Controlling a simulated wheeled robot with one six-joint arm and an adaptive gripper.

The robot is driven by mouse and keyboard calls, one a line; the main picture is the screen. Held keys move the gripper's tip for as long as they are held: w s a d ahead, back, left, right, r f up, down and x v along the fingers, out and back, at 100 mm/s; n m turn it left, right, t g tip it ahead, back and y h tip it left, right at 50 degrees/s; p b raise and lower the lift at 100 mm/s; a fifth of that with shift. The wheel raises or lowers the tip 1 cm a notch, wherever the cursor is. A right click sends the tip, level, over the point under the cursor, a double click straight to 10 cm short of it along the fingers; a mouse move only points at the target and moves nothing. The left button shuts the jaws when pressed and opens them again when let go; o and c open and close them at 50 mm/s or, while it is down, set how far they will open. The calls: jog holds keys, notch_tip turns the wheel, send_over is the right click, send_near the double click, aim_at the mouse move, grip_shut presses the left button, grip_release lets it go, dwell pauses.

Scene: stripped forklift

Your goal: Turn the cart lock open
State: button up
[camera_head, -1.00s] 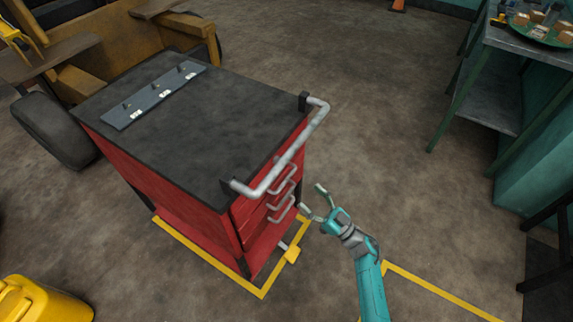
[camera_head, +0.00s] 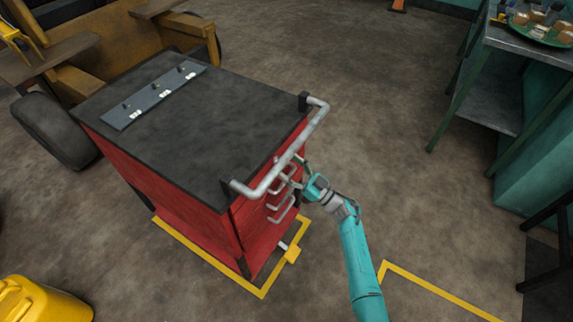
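The red cart (camera_head: 190,200) with a dark top stands left of centre, its drawer front facing right. A grey push handle (camera_head: 318,118) runs along its top right edge. Drawer handles (camera_head: 283,208) show on the front below. I cannot make out a clearly marked lock. A small yellow piece with a short grey bar (camera_head: 291,254) sits low at the cart's front. My gripper (camera_head: 296,173) is at the upper drawer front, just below the push handle, its fingers spread. I cannot tell whether they touch the cart or a drawer handle.
Yellow floor lines (camera_head: 200,257) surround the cart's base. A metal strip with small hooks (camera_head: 155,95) lies on its top. A shelf table (camera_head: 490,90) stands at right, a yellow container (camera_head: 40,302) at lower left. The floor between cart and table is clear.

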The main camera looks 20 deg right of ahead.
jog(key=shift+w+a+r, duration=0.2)
jog(key=shift+w+a, duration=0.25)
jog(key=shift+w, duration=0.05)
jog(key=c, duration=1.2)
jog(key=shift+o, duration=0.2)
